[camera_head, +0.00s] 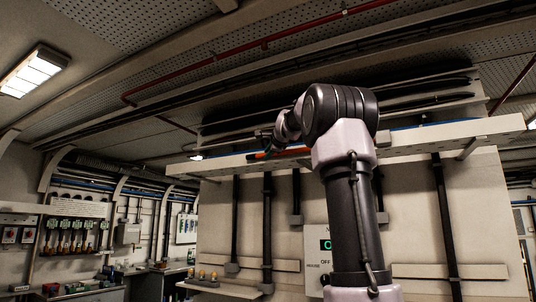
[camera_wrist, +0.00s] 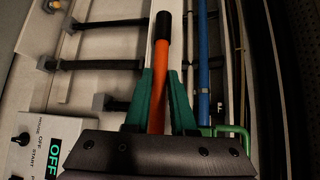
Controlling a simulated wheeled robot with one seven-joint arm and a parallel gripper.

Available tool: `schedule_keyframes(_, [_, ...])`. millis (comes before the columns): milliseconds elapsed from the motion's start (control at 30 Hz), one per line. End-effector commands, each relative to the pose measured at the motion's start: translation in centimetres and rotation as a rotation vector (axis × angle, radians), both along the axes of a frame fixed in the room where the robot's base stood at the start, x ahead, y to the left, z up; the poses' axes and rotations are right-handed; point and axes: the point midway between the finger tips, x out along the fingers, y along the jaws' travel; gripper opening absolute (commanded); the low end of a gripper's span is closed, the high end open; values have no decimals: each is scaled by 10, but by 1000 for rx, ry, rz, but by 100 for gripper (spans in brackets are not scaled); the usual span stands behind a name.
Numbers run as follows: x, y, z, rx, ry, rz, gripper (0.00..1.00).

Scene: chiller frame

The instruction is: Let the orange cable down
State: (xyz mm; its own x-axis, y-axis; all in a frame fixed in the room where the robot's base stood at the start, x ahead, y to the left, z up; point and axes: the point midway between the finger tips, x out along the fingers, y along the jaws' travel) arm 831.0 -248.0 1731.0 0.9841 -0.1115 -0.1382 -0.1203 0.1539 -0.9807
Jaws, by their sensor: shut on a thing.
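The orange cable (camera_wrist: 160,58) shows in the wrist view as a straight orange length with a black end (camera_wrist: 163,24) at the top. My gripper (camera_wrist: 162,76) has green fingers, one on each side of the orange cable, and is shut on it. In the head view a short orange stretch (camera_head: 293,152) shows at the high pale ledge (camera_head: 235,163), left of my arm. My arm and the ledge hide the rest. Whether the cable touches the ledge, I cannot tell.
A blue cable or pipe (camera_wrist: 203,60) runs beside the orange cable in the wrist view. A green bracket (camera_wrist: 232,131) is close to the right finger. A panel with a lit OFF sign (camera_head: 326,245) is on the wall below. Dark vertical pipes (camera_head: 267,220) run down from the ledge.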

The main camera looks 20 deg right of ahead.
Motion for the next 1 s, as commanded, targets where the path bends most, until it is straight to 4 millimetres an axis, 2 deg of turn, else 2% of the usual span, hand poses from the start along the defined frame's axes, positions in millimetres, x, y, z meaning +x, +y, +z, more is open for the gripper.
schedule_keyframes(167, [0, 0, 0, -1, -1, -1, 0])
schedule_keyframes(267, [0, 0, -8, -11, 15, -1, 0])
schedule_keyframes(367, [-1, -1, -29, -41, 56, -2, 0])
schedule_keyframes(800, [-24, -19, -155, -239, 307, -2, 0])
schedule_keyframes(900, [-31, -25, -174, -273, 349, -3, 0])
schedule_keyframes(1000, [-35, -28, -186, -292, 375, -3, 0])
